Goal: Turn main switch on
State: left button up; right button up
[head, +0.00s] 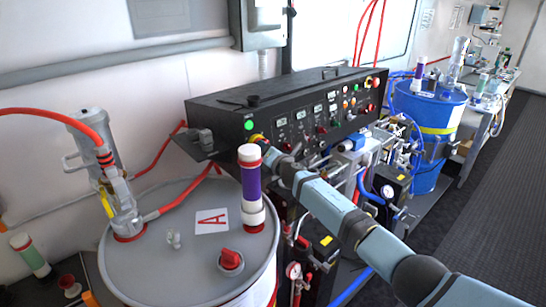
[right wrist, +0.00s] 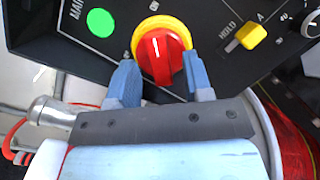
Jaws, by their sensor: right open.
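The main switch is a red rotary knob on a yellow ring; it shows at the left end of the black control panel in the head view (head: 257,138) and large at the top middle of the right wrist view (right wrist: 161,50). My right gripper (right wrist: 159,66) is open, with one blue finger on each side of the knob's lower part. I cannot tell whether the fingers touch it. In the head view my right gripper (head: 266,147) is at the panel front and partly covers the switch. My left gripper is not in view.
A green round light (right wrist: 100,22) is left of the switch, and a yellow HOLD lever (right wrist: 251,36) is to its right. Drum A (head: 180,262) stands in front of the panel's left end, with a purple-banded tube (head: 250,183) upright on it, close to my right arm.

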jog(key=p+v, duration=0.2)
jog(key=v, duration=1.1)
jog(key=shift+s, duration=0.25)
jog(key=shift+d, duration=0.15)
jog(key=s+a+f+m+g+h, duration=0.1)
jog(key=s+f+m+g+h, duration=0.1)
jog(key=s+f+m, duration=1.5)
jog(key=s+d+f+m+g+h, duration=0.1)
jog(key=s+d+f+m, duration=0.1)
jog(key=s, duration=0.7)
jog(key=s+d+f+m+g+h, duration=0.1)
jog(key=s+d+f+m, duration=0.2)
jog(key=s+m, duration=0.3)
jog(key=s+d+f+m+g, duration=0.1)
jog(key=s+d+f+m, duration=0.2)
jog(key=s, duration=0.9)
jog(key=shift+s+d+f+m+h, duration=0.15)
jog(key=shift+s+d+m+h, duration=0.35)
jog(key=shift+d, duration=0.6)
jog(key=shift+w, duration=0.2)
